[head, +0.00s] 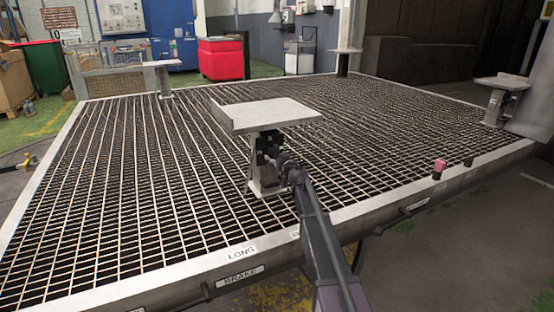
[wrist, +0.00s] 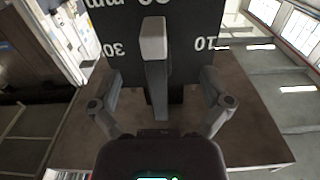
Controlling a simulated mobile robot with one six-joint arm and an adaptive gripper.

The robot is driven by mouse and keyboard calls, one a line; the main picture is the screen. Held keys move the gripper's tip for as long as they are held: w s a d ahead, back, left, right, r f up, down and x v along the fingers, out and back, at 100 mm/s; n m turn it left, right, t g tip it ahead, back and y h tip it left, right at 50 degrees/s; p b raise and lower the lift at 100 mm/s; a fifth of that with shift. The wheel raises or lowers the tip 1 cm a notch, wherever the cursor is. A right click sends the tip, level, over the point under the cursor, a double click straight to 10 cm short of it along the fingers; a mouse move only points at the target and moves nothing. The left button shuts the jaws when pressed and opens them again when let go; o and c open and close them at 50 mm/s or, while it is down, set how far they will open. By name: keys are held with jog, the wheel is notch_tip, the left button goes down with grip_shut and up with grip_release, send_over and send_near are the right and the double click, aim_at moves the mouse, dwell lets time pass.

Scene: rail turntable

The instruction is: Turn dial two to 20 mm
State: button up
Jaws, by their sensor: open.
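In the wrist view a dark dial plate (wrist: 190,70) carries white, upside-down marks, with 30 at the left and 10 at the right. The marks at the top edge are cut off, with "mm" among them. A grey bar-shaped knob (wrist: 155,50) stands out from the plate, its length running up and down the picture. My gripper (wrist: 159,88) is open, one finger on each side of the knob, with visible gaps. In the head view my gripper (head: 277,160) is at the dark box (head: 268,142) under the central plate; the dial face cannot be made out there.
The central pedestal's flat plate (head: 270,114) overhangs the dark box. Other pedestals stand at the back left (head: 160,64), back (head: 344,51) and right (head: 502,82) of the grating (head: 120,180).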

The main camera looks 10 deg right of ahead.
jog(key=shift+s, duration=0.1)
jog(key=v, duration=0.9)
dwell(1.1)
dwell(0.3)
jog(key=s+a+f+n+g+y+p, duration=0.15)
jog(key=s+a+g+p, duration=0.3)
jog(key=s, duration=0.45)
jog(key=s+a+f+n+g+y+p, duration=0.1)
jog(key=s+a+f+g+p, duration=0.25)
jog(key=s, duration=0.65)
jog(key=s+d+r+m+g+h+p, duration=0.1)
jog(key=s+d+m+g+h+p, duration=0.3)
jog(key=s, duration=0.7)
jog(key=s+d+r+m+g+h+p, duration=0.1)
jog(key=s+d+m+g+h+p, duration=0.25)
jog(key=s, duration=0.75)
notch_tip(320, 180, up, 36)
jog(key=n+g+p, duration=0.1)
jog(key=p, duration=3.5)
jog(key=shift+r+n+g+h+p, duration=0.25)
jog(key=shift+n+g+h+p, duration=0.05)
jog(key=shift+g, duration=0.05)
